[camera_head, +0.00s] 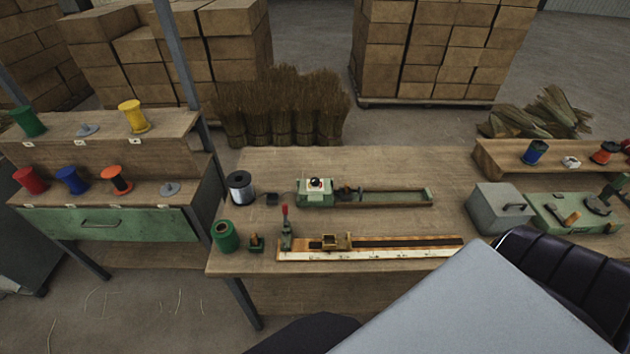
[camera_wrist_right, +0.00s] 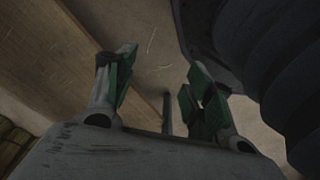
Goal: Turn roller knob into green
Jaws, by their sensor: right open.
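A green device (camera_head: 314,199) with a pale top stands on the workbench in the head view. A small dark round knob (camera_head: 316,183) sits on its pale top; any coloured marks around it are too small to read. The device joins a long narrow green frame (camera_head: 385,197) on its right. My right gripper (camera_wrist_right: 160,80) shows in the right wrist view with its two green-padded fingers apart and nothing between them. It is not visible in the head view and appears away from the knob. My left gripper is in neither view.
The wooden workbench (camera_head: 270,166) carries a wire spool (camera_head: 240,187), a green spool (camera_head: 226,236), a red-tipped lever (camera_head: 285,225), a ruler track (camera_head: 370,252) and a grey box (camera_head: 498,208). A spool shelf (camera_head: 110,130) stands left. The bench's back strip is clear.

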